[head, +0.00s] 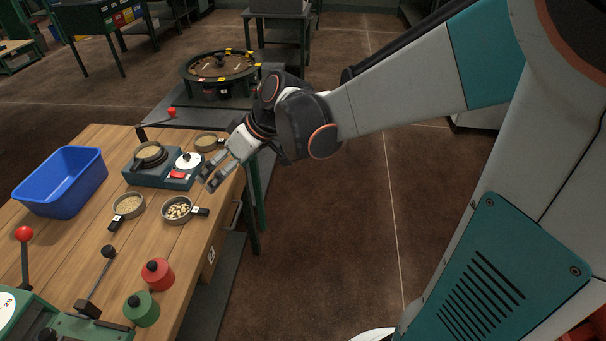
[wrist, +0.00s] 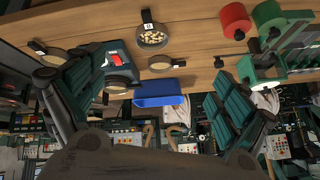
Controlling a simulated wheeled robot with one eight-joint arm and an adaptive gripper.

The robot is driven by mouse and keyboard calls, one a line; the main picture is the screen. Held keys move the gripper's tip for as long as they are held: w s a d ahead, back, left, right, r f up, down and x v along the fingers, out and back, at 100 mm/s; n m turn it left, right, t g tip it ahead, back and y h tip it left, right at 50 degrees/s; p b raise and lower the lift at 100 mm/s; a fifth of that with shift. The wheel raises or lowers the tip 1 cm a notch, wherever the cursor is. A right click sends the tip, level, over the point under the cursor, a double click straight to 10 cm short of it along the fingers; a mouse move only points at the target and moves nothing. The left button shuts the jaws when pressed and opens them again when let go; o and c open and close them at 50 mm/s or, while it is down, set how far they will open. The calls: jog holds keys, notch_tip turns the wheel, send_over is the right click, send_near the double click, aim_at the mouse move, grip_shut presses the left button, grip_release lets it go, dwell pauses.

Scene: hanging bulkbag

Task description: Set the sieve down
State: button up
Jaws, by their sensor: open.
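Several small round sieve-like pans with dark handles rest on the wooden table. One with pale pieces (head: 177,209) is nearest my gripper and also shows at the top of the wrist view (wrist: 152,38). Another with grainy contents (head: 128,206) lies left of it. A third (head: 206,142) stands at the table's back right. One more (head: 150,153) sits on the teal device (head: 152,180). I cannot tell which is the task's sieve. My gripper (head: 209,179) is open and empty above the table's right edge, beside the device. Its fingers are spread in the wrist view (wrist: 160,78).
A blue bin (head: 62,182) stands at the left. Red (head: 158,273) and green (head: 141,308) cylinders stand at the front, near levers with red (head: 24,234) and black knobs (head: 108,252). A round machine (head: 220,68) is behind the table. Floor to the right is open.

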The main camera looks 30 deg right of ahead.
jog(key=s+d+r+m+t+h, duration=0.1)
jog(key=s+d+m+h, duration=0.2)
jog(key=s, duration=0.6)
jog(key=s+d+r+m+t+h, duration=0.1)
jog(key=s+d+r+m+h, duration=0.1)
jog(key=s, duration=0.6)
jog(key=shift+s+d+r+m+h, duration=0.35)
jog(key=shift+d+m+h, duration=0.15)
jog(key=shift+d+m, duration=0.3)
